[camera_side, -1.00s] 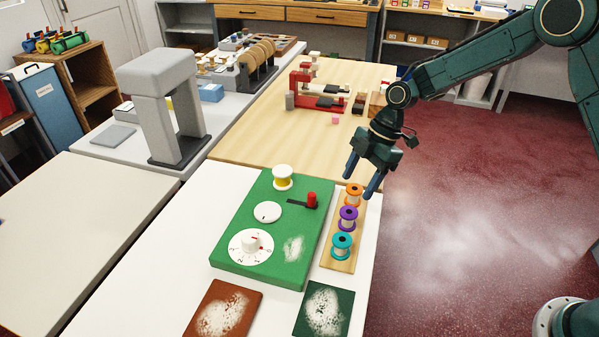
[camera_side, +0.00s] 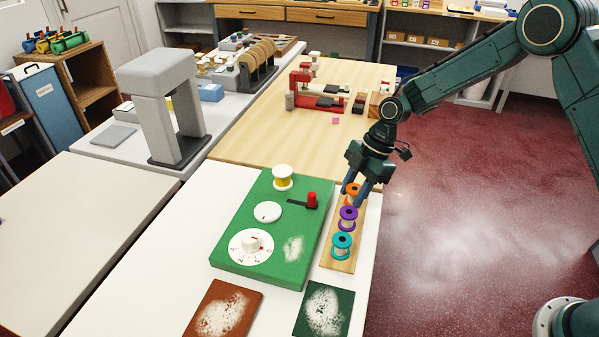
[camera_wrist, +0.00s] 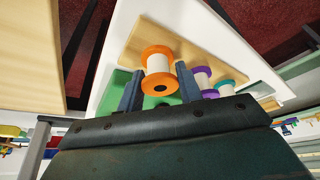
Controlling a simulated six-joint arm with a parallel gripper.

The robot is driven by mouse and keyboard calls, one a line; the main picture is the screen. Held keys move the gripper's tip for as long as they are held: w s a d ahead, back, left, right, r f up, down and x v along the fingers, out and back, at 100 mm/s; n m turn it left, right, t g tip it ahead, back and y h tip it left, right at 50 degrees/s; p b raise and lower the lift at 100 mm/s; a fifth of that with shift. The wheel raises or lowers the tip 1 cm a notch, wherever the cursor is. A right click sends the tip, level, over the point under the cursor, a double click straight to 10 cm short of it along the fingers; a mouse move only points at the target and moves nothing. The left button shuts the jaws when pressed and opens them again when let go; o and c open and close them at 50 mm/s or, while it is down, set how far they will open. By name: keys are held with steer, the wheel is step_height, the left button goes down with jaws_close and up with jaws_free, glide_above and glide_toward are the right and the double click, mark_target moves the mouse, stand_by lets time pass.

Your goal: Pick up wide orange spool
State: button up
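The wide orange spool (camera_side: 352,188) stands at the far end of a wooden tray (camera_side: 337,263), partly hidden behind my fingers in the side view. In the wrist view the orange spool (camera_wrist: 158,62) has orange flanges and a pale middle. My gripper (camera_side: 356,195) points down at it. In the wrist view my gripper (camera_wrist: 158,88) is open, with one blue finger on each side of the spool. A gap shows on the left; whether the right finger touches cannot be told.
A purple spool (camera_side: 348,218) and a teal spool (camera_side: 341,245) stand close by on the same tray. A green board (camera_side: 291,272) with a white-and-yellow spool (camera_side: 282,178) and dials lies to the left. Free white counter is narrow right of the tray.

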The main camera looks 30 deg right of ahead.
mark_target(355, 188)
steer(key=c, duration=0.4)
steer(key=shift+o, duration=0.2)
step_height(355, 188, up, 20)
stand_by(0.5)
stand_by(0.5)
